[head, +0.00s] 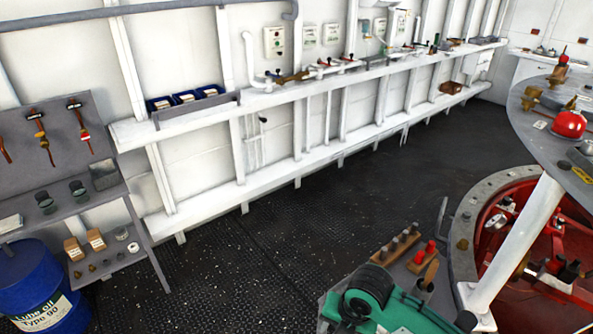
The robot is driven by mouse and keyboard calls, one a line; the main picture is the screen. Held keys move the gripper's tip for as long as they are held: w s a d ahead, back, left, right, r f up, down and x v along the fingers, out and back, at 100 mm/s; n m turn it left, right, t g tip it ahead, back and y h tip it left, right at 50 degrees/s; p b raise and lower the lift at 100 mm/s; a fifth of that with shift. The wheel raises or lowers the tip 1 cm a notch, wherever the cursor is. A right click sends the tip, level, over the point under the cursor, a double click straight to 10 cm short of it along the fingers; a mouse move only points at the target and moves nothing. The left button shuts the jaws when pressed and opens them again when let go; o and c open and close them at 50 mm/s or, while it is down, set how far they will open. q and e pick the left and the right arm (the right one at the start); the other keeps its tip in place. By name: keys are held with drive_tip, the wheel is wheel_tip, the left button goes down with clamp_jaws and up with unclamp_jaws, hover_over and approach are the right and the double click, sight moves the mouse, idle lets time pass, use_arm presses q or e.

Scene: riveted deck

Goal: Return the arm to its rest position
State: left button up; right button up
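Neither my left gripper nor my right gripper shows in the head view. No part of my arms can be made out, so their pose and what they may hold are hidden.
A green machine (398,315) and a wooden block with pegs (397,245) sit low at centre right. A blue drum (38,290) and grey tool rack (40,150) stand left. A white wall shelf (200,119) runs behind. A round red pit (545,245) lies right. The middle deck (300,225) is clear.

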drive_tip(key=s+d+f+m+t+h, duration=0.1)
drive_tip(key=s+d+m, duration=0.65)
drive_tip(key=m, duration=0.75)
drive_tip(key=s+d+f+m+t+h, duration=0.15)
drive_tip(key=s+d+m, duration=0.6)
drive_tip(key=m, duration=0.75)
wheel_tip(320, 180, down, 32)
drive_tip(key=s+a+g+b, duration=0.1)
drive_tip(key=s+a+b, duration=0.1)
drive_tip(key=s+d+f+b, duration=0.1)
drive_tip(key=s+d+f, duration=0.1)
drive_tip(key=s+f, duration=0.8)
drive_tip(key=s+d+f+g+b, duration=0.1)
drive_tip(key=s+d+f, duration=0.1)
drive_tip(key=s+f, duration=0.7)
wheel_tip(320, 180, down, 4)
drive_tip(key=shift+s+f+n, duration=0.1)
drive_tip(key=shift+s+n, duration=0.2)
drive_tip(key=shift+s, duration=0.1)
drive_tip(key=shift+g, duration=0.25)
drive_tip(key=shift+c, duration=1.2)
drive_tip(key=shift+s+d, duration=0.1)
